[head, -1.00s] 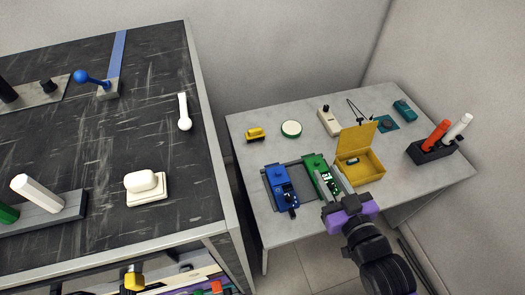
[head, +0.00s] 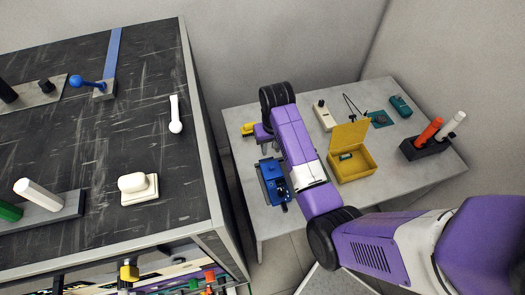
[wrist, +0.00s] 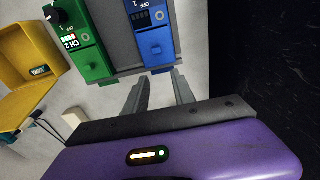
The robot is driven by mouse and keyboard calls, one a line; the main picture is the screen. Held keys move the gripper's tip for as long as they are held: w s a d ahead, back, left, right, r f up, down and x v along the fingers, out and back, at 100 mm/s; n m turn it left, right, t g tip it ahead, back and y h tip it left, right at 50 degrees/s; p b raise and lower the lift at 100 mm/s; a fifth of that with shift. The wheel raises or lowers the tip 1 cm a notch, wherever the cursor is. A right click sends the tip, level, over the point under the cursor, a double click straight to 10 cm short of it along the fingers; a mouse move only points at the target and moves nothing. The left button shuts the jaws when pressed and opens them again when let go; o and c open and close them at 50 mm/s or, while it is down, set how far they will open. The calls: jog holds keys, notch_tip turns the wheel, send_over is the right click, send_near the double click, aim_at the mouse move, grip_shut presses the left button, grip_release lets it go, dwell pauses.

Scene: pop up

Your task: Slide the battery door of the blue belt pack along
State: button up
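The blue belt pack (head: 272,183) lies on the grey table in the head view. In the wrist view its blue body (wrist: 140,15) is at the top, with a lighter blue door (wrist: 156,46) bearing a small raised nub at the near end. My gripper (wrist: 160,78) is open and empty, its two fingers just short of that end and spread roughly to the door's width. I cannot tell whether they touch it. In the head view my gripper (head: 263,136) is at the pack's far side, its fingertips hard to make out.
A green pack (wrist: 92,55) labelled CH 2 stands left of the blue one; my arm hides it in the head view. An open yellow box (head: 352,166), a pen holder (head: 427,149) and a white device (head: 325,116) share the table. A dark-topped bench (head: 150,110) stands left.

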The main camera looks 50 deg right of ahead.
aim_at(272, 167)
jog(key=shift+s+a+g, duration=0.4)
jog(key=shift+s+a, duration=0.3)
jog(key=shift+s, duration=0.15)
jog(key=shift+f, duration=0.25)
notch_tip(272, 167, down, 8)
jog(key=b, duration=0.3)
jog(key=shift+r, duration=0.3)
grip_shut()
